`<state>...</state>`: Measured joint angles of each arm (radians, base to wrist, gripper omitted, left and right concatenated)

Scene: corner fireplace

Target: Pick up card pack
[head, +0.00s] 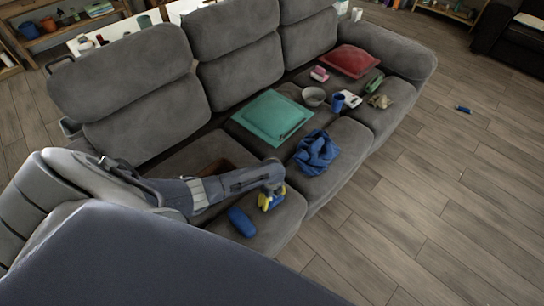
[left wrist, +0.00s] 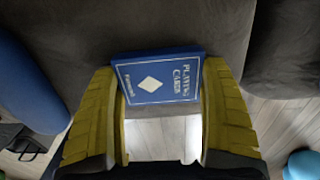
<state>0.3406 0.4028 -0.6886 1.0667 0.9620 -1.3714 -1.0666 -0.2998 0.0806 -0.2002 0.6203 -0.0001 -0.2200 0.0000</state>
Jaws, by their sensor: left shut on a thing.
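The card pack (left wrist: 160,80) is a blue box with white "PLAYING CARDS" lettering and a white diamond. In the left wrist view it sits between the two yellow fingers of my left gripper (left wrist: 160,72), which is shut on it. In the head view the left gripper (head: 270,198) is over the near end of the grey sofa seat; the pack is mostly hidden there by the fingers. I cannot tell whether the pack touches the cushion. My right gripper is not in view.
A blue rounded object (head: 242,222) lies beside the left gripper on the grey sofa (head: 340,145). A crumpled blue cloth (head: 317,152), teal cushion (head: 272,117), bowl (head: 314,97), blue cup (head: 338,102) and red cushion (head: 349,61) lie farther along. The wooden floor (head: 430,220) in front is mostly clear.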

